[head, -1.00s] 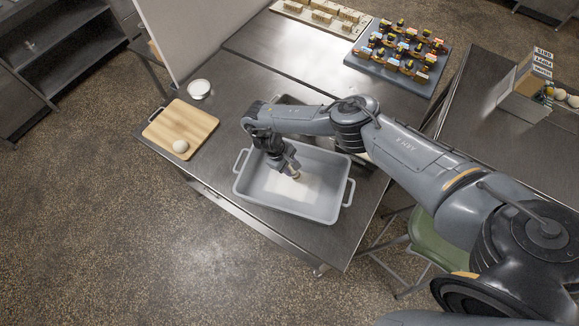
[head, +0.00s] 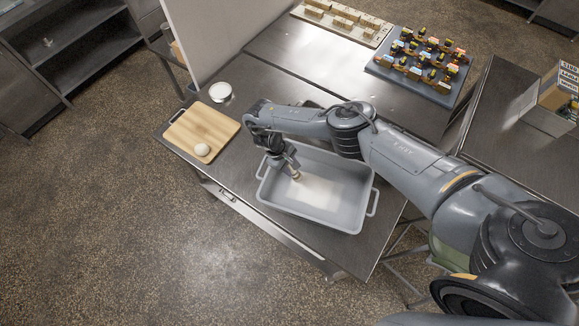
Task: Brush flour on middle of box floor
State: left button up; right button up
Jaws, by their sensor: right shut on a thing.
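The grey box (head: 345,222) is a shallow open tub with a handle at each end, standing on the steel table. A pale patch of flour (head: 318,191) lies on the middle of its floor. My right gripper (head: 293,172) points down into the box from its left part, just left of the flour patch. It is shut on a small brush (head: 296,177), of which only a short tan end shows. I cannot tell whether the brush touches the floor. My left gripper is not in view.
A wooden board (head: 190,137) with a dough ball (head: 202,149) lies left of the box, with a white bowl (head: 220,91) behind it. A dark tray (head: 391,71) of small colourful items and a pale tray (head: 330,27) stand at the back. A carton (head: 558,90) stands at right.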

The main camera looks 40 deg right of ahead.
notch_tip(320, 180, up, 4)
jog(key=p, duration=0.2)
jog(key=shift+s+d+f+p, duration=0.1)
jog(key=shift+f+p, duration=0.1)
jog(key=shift+p, duration=0.1)
jog(key=shift+r+p, duration=0.65)
jog(key=shift+p, duration=0.05)
notch_tip(320, 180, up, 3)
jog(key=p, duration=0.3)
jog(key=shift+f, duration=0.1)
jog(key=shift+r, duration=0.2)
